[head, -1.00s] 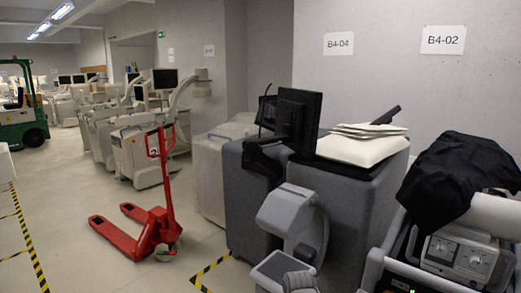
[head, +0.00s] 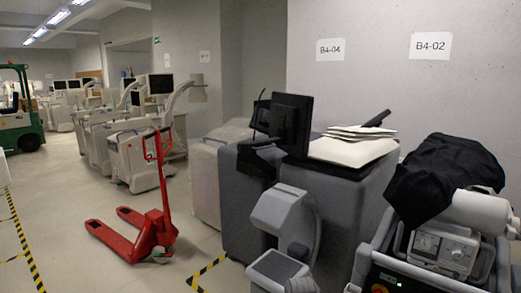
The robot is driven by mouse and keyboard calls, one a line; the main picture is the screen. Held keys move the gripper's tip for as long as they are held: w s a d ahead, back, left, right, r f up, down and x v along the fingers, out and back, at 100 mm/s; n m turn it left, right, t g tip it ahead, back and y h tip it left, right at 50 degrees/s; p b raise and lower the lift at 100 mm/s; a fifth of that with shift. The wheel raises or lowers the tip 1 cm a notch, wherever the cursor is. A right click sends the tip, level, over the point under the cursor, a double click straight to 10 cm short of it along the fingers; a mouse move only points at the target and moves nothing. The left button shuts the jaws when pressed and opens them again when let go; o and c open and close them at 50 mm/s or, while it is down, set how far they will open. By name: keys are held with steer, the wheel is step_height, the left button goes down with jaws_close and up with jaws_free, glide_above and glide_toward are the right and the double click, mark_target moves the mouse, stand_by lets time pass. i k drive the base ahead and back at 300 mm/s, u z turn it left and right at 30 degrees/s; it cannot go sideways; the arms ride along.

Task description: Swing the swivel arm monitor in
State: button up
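The black monitor (head: 291,122) stands upright on a dark swivel arm (head: 258,157) at the left of a grey covered cart (head: 345,195), below the wall sign B4-04. The monitor is turned partly edge-on to me. A second dark panel (head: 261,113) shows just behind it, partly hidden. My gripper is in neither frame, so its place relative to the monitor does not show.
A pale grey machine with a small flat panel (head: 277,265) stands before the cart. Papers (head: 352,148) lie on the cart top. At right is a device under black cloth (head: 445,180). A red pallet jack (head: 140,232) stands on the floor at left, with clear floor around it.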

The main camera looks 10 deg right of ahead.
mark_target(291, 117)
steer(key=z, duration=0.1)
steer(key=i, duration=0.95)
steer(key=u, duration=0.05)
